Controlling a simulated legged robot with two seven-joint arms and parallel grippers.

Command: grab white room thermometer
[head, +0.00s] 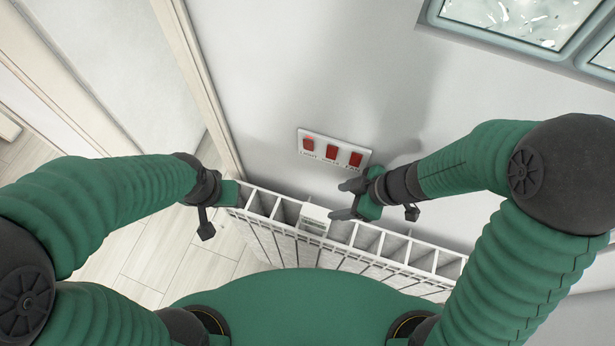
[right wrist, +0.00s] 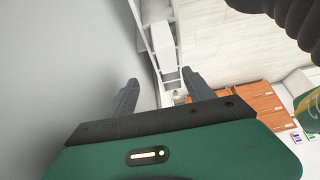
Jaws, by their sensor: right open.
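A small white box with slots on its front, apparently the white room thermometer (head: 315,220), sits on top of the white radiator (head: 388,247) in the head view. My right gripper (head: 345,200) is open and empty, just right of and above the box, with its fingers pointing left towards it. In the right wrist view the open fingers (right wrist: 160,78) spread apart, with white radiator parts beyond them; I cannot clearly pick out the thermometer there. My left gripper (head: 229,192) is at the radiator's left end; its fingers cannot be made out.
A white wall plate with three red switches (head: 332,152) is on the wall just above the radiator. A framed panel (head: 510,20) hangs at the top right. A white door frame (head: 205,80) stands on the left. Light wooden floor (head: 165,255) shows below.

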